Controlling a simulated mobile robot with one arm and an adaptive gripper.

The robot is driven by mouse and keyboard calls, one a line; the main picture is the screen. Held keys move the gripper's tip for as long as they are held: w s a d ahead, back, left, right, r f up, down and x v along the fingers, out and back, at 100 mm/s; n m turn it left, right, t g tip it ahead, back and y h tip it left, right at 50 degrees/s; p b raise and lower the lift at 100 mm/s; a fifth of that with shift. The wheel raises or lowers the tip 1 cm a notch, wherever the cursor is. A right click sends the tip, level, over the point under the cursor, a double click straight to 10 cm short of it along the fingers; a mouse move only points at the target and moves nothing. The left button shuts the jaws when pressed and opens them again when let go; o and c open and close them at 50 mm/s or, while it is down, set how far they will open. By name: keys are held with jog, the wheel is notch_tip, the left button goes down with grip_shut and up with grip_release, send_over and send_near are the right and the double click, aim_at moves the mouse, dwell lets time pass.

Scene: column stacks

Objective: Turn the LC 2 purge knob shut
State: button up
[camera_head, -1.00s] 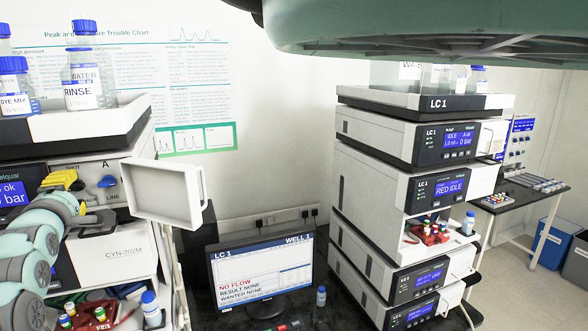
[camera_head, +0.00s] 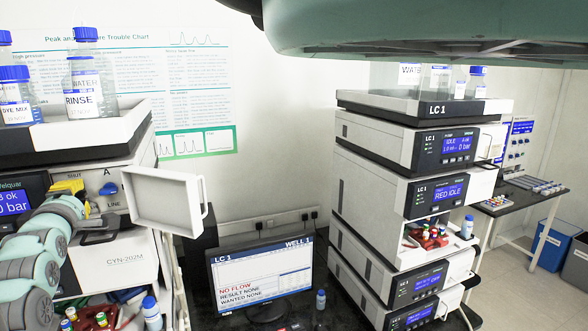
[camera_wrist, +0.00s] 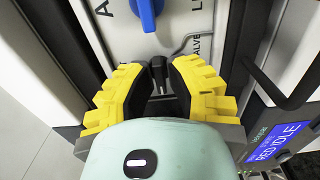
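The LC 2 instrument's pale front panel (camera_head: 104,171) is in the left stack in the head view. A blue knob (camera_head: 107,189), between the labels A and LINE, is on it; this knob also shows at the top of the wrist view (camera_wrist: 148,12). My gripper (camera_head: 78,195) is in front of this panel, left of the blue knob. In the wrist view, its yellow fingers (camera_wrist: 157,68) are apart, below the blue knob, by the VALVE label. A dark, narrow part (camera_wrist: 158,76) shows between them; I cannot tell if it is the purge knob or touched. No purge knob is clearly identifiable.
An open white panel (camera_head: 165,198) with a handle sticks out right of the left stack. A tray (camera_head: 100,128) of bottles is above. The monitor (camera_head: 262,275) reads NO FLOW. The LC 1 stack (camera_head: 375,190) stands right. Vials (camera_head: 90,316) sit below my arm.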

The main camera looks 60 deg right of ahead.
grip_shut()
